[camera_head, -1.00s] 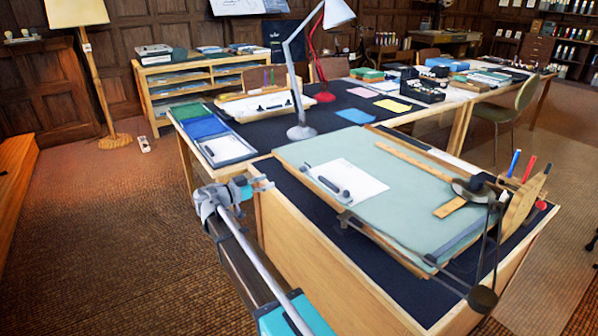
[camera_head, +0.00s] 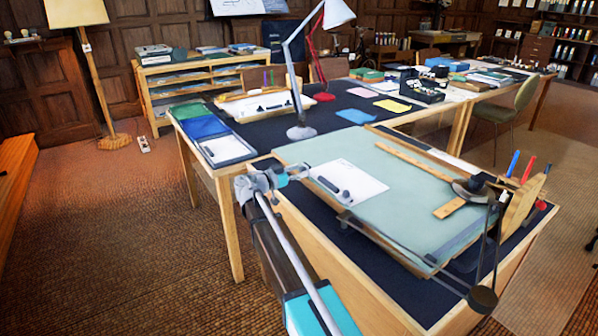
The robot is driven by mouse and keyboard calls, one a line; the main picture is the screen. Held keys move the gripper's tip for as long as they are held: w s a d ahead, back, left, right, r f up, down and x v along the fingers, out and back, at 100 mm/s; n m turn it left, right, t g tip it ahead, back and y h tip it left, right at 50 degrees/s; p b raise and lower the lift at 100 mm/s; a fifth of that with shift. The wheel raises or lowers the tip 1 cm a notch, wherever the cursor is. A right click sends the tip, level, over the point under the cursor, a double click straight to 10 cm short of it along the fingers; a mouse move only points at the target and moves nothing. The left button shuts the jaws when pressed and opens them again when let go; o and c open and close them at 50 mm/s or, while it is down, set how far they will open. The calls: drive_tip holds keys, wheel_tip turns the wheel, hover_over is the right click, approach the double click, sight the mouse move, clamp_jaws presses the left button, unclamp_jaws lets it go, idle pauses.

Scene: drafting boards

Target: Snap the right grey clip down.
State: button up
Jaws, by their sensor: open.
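The green drafting board (camera_head: 400,205) lies tilted on the near desk. A white sheet (camera_head: 365,178) lies at its left, with a small dark elongated piece (camera_head: 328,184) and a smaller dark round piece (camera_head: 346,195) on it. I cannot tell whether either is a grey clip, and I make out no right grey clip for certain. My gripper (camera_head: 297,172) is open, with teal parts, at the left edge of the board, just left of the white sheet. It looks empty. Its height above the board is hard to judge.
A wooden straightedge (camera_head: 415,162) crosses the board. A dark jointed arm with a round weight (camera_head: 482,299) stands at the right, near upright pens (camera_head: 528,168). A grey desk lamp (camera_head: 300,131) stands behind. Carpet (camera_head: 130,240) is open on the left.

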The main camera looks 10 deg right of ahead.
drive_tip(key=shift+w+d, duration=0.15)
drive_tip(key=shift+d, duration=0.2)
